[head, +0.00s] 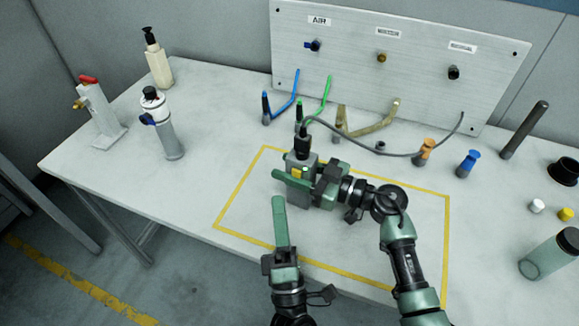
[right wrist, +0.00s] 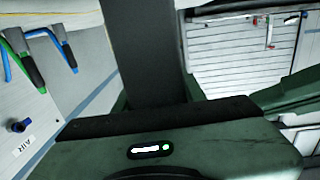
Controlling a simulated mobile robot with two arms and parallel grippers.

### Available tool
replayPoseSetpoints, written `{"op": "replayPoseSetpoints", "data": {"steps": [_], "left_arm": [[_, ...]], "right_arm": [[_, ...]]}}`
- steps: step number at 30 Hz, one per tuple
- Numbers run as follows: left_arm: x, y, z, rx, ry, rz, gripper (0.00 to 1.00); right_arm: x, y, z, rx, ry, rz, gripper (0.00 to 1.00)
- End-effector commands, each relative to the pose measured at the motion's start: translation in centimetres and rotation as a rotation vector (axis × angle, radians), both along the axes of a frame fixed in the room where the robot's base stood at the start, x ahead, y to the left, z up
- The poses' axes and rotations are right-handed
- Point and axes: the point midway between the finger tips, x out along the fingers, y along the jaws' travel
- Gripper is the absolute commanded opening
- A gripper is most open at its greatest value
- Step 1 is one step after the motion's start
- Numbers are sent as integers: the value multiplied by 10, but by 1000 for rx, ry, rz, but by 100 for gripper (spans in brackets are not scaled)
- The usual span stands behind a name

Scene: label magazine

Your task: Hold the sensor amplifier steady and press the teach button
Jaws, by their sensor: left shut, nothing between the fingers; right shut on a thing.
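The sensor amplifier (head: 299,196) is a small grey box with a yellow patch and a dark cable plug on top, within the yellow-outlined area. My right gripper (head: 300,178) is shut around it from the right, and the box looks roughly upright. A small green spot shows near its top; I cannot tell the teach button clearly. My left gripper (head: 279,200) is shut and empty, its fingers pointing up the picture just left of and in front of the amplifier. In the right wrist view a dark grey upright shape fills the middle between green gripper parts.
A grey cable runs from the plug to the right, in front of the metal panel (head: 400,30). Blue, green and tan hooked tools, an orange knob (head: 424,152) and a blue knob (head: 467,164) stand behind.

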Motion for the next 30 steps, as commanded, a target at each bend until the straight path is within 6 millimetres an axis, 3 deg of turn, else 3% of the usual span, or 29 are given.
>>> {"op": "replayPoseSetpoints", "data": {"steps": [13,14,16,26,30], "left_arm": [[-6,2,0,-1,0,-1,0],[-6,2,0,-1,0,-1,0],[-6,2,0,-1,0,-1,0],[-6,2,0,-1,0,-1,0],[-6,2,0,-1,0,-1,0]], "right_arm": [[0,0,0,1,0,0,0],[0,0,0,1,0,0,43],[0,0,0,1,0,0,62],[0,-1,0,0,0,0,65],[-4,-10,-1,-2,0,-1,65]]}}
